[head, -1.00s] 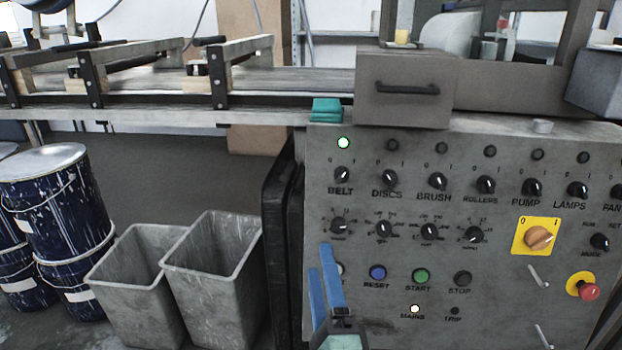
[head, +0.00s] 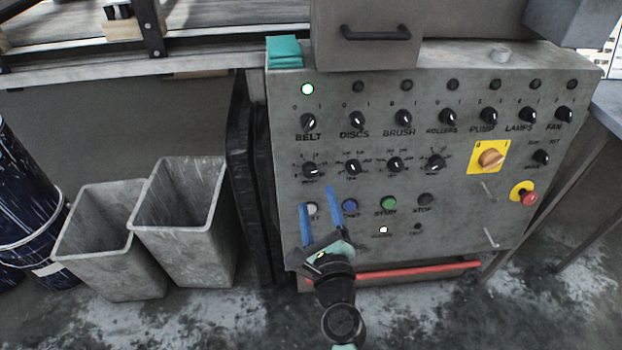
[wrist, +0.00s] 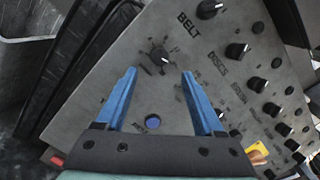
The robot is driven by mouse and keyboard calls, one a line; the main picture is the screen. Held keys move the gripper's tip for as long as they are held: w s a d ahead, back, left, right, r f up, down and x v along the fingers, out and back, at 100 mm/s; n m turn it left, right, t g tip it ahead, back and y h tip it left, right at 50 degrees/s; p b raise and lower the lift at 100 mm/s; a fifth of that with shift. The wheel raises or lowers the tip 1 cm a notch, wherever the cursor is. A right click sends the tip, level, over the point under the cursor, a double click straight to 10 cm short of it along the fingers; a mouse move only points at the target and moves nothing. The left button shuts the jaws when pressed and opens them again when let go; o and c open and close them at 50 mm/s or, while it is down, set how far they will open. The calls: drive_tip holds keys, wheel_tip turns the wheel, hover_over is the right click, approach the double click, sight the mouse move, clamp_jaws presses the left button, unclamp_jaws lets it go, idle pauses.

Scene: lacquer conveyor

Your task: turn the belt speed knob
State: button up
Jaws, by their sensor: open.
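The belt speed knob (head: 310,170) is a small black dial with a white pointer mark, directly under the BELT switch (head: 308,122) on the grey panel. It also shows in the wrist view (wrist: 160,56), just beyond the fingertips and roughly centred between them. My gripper (head: 316,197) has two blue fingers spread apart with nothing between them. In the head view its tips are just below the knob, in front of the lower button row. It is open in the wrist view too (wrist: 159,72). I see no contact with the knob; the exact distance to the panel is unclear.
A green lamp (head: 307,89) is lit above BELT. More dials sit to the right, with a blue button (head: 350,206), a green button (head: 389,204), an orange rotary switch (head: 491,158) and a red emergency stop (head: 528,197). Grey bins (head: 185,225) stand left.

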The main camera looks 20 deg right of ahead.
sight(310, 173)
drive_tip(key=b+x, duration=0.1)
drive_tip(key=x, duration=0.6)
drive_tip(key=shift+w+b, duration=0.15)
drive_tip(key=shift+b, duration=0.25)
clamp_jaws()
